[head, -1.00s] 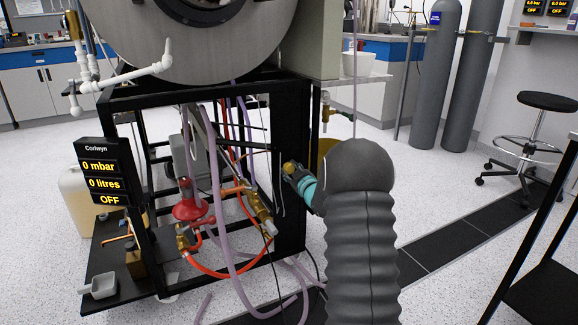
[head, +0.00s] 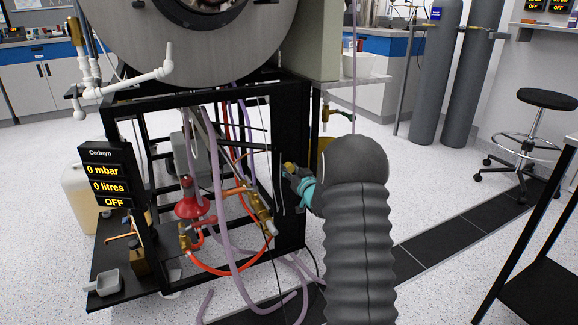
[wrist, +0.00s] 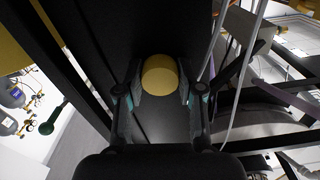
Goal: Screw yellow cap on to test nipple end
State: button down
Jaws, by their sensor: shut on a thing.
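The yellow cap (wrist: 160,75) is held between the two fingers of my gripper (wrist: 160,90) in the wrist view. It shows as a small yellow piece (head: 289,168) at the fingertips of my gripper (head: 292,172) in the head view. My gripper is shut on it, beside the right-hand post of the black frame (head: 292,130). Brass valve fittings (head: 260,212) sit inside the frame, left of the gripper. I cannot tell which fitting is the test nipple.
Red and lilac hoses (head: 222,200) hang inside the frame. A red funnel-shaped part (head: 194,205) and a display panel (head: 104,178) stand left. A brass tap (head: 329,113) is behind my arm. Open floor lies right, before the stool (head: 545,100).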

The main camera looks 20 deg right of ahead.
jog(key=m+p, duration=0.1)
jog(key=m, duration=0.2)
jog(key=shift+r+m, duration=0.15)
jog(key=shift+m, duration=0.15)
jog(key=shift+m+p, duration=0.4)
jog(key=shift+m, duration=0.4)
jog(key=c, duration=1.2)
grip_release()
jog(key=shift+m+p, duration=0.4)
jog(key=shift+m, duration=0.2)
jog(key=o, duration=0.5)
jog(key=shift+o, duration=0.2)
